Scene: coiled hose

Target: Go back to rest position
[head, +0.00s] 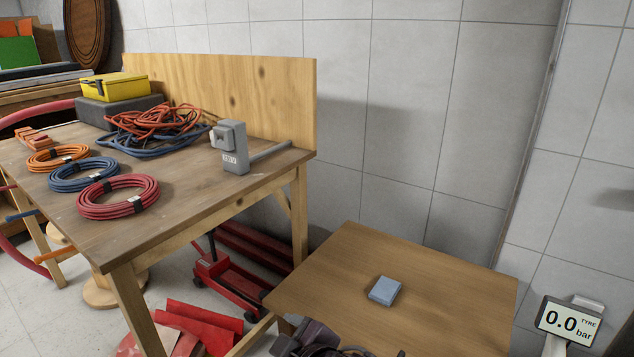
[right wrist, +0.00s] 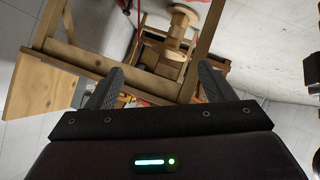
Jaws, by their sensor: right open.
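My right gripper (right wrist: 161,82) shows in the right wrist view with its two dark fingers spread apart. Nothing is held between them. Beyond the fingers are wooden legs and rails and a pale floor. My left gripper is in neither view. In the head view, three coiled hoses lie in a row on the wooden workbench (head: 165,215): an orange coil (head: 42,162), a blue coil (head: 62,182) and a red coil (head: 97,209). Each has dark bands around it.
A tangled red and blue heap (head: 155,130), a yellow box (head: 113,87) and a grey device (head: 231,148) stand farther back on the bench. A low wooden table (head: 440,280) holds a small blue-grey block (head: 385,290). A gauge (head: 568,322) reads 0.0 bar. A red jack (head: 215,278) stands below.

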